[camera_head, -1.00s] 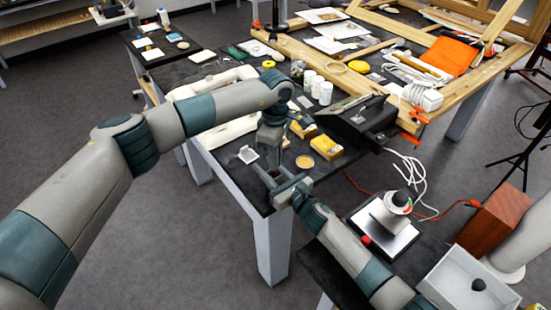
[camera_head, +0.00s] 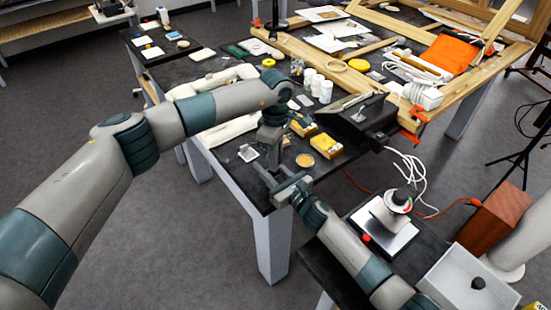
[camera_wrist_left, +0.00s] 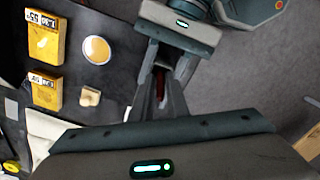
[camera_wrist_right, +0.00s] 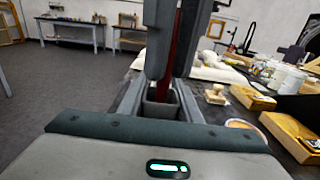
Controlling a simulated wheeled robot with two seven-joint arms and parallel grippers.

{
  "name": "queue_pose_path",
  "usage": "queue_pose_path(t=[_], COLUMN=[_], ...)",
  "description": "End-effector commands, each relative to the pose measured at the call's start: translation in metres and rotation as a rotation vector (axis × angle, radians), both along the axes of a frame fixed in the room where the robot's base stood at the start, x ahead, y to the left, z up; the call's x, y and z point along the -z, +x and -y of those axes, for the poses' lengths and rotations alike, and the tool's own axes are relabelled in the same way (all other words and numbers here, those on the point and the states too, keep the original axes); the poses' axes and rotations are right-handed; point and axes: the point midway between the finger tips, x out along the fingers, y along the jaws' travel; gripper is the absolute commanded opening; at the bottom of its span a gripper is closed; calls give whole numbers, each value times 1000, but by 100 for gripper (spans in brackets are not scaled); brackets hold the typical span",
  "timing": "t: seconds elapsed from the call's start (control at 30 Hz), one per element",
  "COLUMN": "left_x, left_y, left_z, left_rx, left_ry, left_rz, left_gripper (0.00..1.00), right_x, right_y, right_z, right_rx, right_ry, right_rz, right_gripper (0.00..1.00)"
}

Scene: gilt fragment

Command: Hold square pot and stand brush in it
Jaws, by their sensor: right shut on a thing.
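The small grey square pot (camera_wrist_right: 160,110) is upright between the fingers of my right gripper (camera_head: 268,176), which is shut on it in the right wrist view. The dark red brush (camera_wrist_right: 174,50) stands roughly upright with its lower end at the pot's mouth; its tip is hidden. It also shows in the left wrist view (camera_wrist_left: 160,86). My left gripper (camera_head: 270,156) is directly above the pot, with its fingers on both sides of the brush. A narrow gap shows beside the brush, so the fingers look open. In the head view the arms mostly hide pot and brush.
The dark worktable (camera_head: 232,170) lies close beside both grippers. A round yellowish dish (camera_head: 305,160) and yellow boxes (camera_head: 326,145) stand near its corner. White bottles (camera_head: 318,84) stand farther back. A side bench with a stand (camera_head: 391,212) is at right.

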Motion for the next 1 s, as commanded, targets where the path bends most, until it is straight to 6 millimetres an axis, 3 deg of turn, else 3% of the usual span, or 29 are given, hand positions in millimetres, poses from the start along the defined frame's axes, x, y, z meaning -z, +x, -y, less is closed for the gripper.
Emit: queue_pose_path(t=[0.17,0.27,0.67,1.0], left_x=[0,0,-2,-23], left_y=[0,0,0,1], left_z=[0,0,0,0], left_rx=[0,0,0,-1], left_ry=[0,0,0,-1], left_rz=[0,0,0,2], left_gripper=[14,36,36,36], right_x=[0,0,0,0], right_y=[0,0,0,0], right_z=[0,0,0,0], right_rx=[0,0,0,0], right_ry=[0,0,0,0], right_rz=[0,0,0,0], right_gripper=[9,9,9,9])
